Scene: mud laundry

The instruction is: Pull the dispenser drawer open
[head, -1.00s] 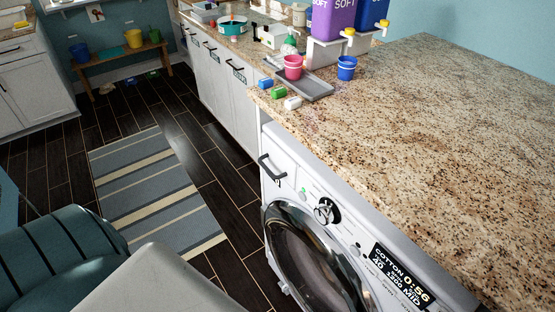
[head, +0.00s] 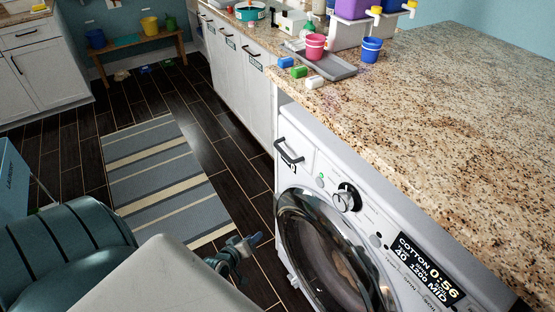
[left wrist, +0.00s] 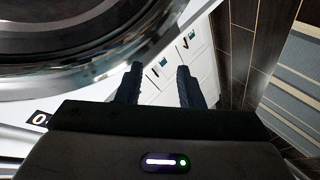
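The dispenser drawer (head: 296,138) is a white panel at the upper left of the washing machine (head: 330,180), with a dark bar handle (head: 289,152). It looks closed, its face in line with the machine's front. My left gripper (head: 246,243) is below and to the left of the handle in the head view, in front of the machine and apart from it. In the left wrist view, its two dark fingers (left wrist: 158,70) stand apart with nothing between them, below the round door rim (left wrist: 115,70). The drawer handle cannot be made out in that view. My right gripper is not in view.
A speckled countertop (head: 450,110) overhangs the machine. On it are a grey tray (head: 335,68), a pink cup (head: 315,46), a blue cup (head: 371,50) and small coloured items. A striped rug (head: 155,180) lies on the dark floor. The space before the drawer is clear.

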